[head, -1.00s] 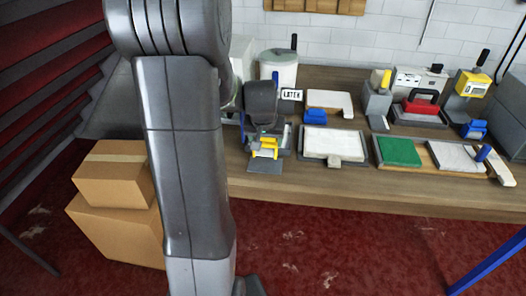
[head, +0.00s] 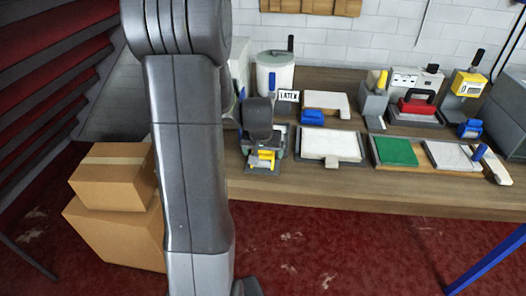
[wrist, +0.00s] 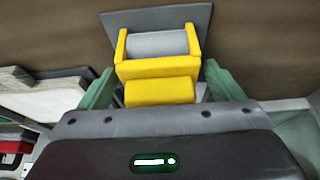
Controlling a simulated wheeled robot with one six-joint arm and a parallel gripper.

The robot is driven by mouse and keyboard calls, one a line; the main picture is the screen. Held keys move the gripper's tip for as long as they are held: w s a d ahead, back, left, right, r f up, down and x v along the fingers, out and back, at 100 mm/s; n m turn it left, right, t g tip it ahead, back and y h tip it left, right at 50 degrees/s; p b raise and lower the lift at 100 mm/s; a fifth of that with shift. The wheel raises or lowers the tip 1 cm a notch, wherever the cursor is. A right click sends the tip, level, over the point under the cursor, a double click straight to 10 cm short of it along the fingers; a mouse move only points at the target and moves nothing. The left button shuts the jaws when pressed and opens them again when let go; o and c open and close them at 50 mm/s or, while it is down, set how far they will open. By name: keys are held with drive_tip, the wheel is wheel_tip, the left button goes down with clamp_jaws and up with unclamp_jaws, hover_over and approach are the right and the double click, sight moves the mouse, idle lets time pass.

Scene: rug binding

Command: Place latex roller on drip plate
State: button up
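The latex roller has a yellow frame (wrist: 160,67), a yellow block handle (wrist: 160,91) and a grey cylinder (wrist: 157,43). In the wrist view it lies over the dark grey drip plate (wrist: 204,20) and looks to rest on it; the contact itself is hidden. The green fingers of my gripper (wrist: 160,80) stand on both sides of the handle, with a narrow gap showing on each side, so it looks open. In the head view my gripper (head: 264,150) is over the yellow roller (head: 263,160) at the table's front left, and the plate is mostly covered.
A white-lined tray (head: 331,143) stands just right of my gripper. Behind are a pot (head: 274,72), a LATEX sign (head: 289,96) and a blue block (head: 312,117). A green pad (head: 397,151) lies farther right. The table's front edge is close.

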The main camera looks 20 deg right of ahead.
drive_tip(key=shift+r, duration=0.1)
drive_tip(key=shift+s+a+r, duration=0.1)
drive_tip(key=shift+r, duration=0.45)
drive_tip(key=v, duration=1.1)
idle(0.3)
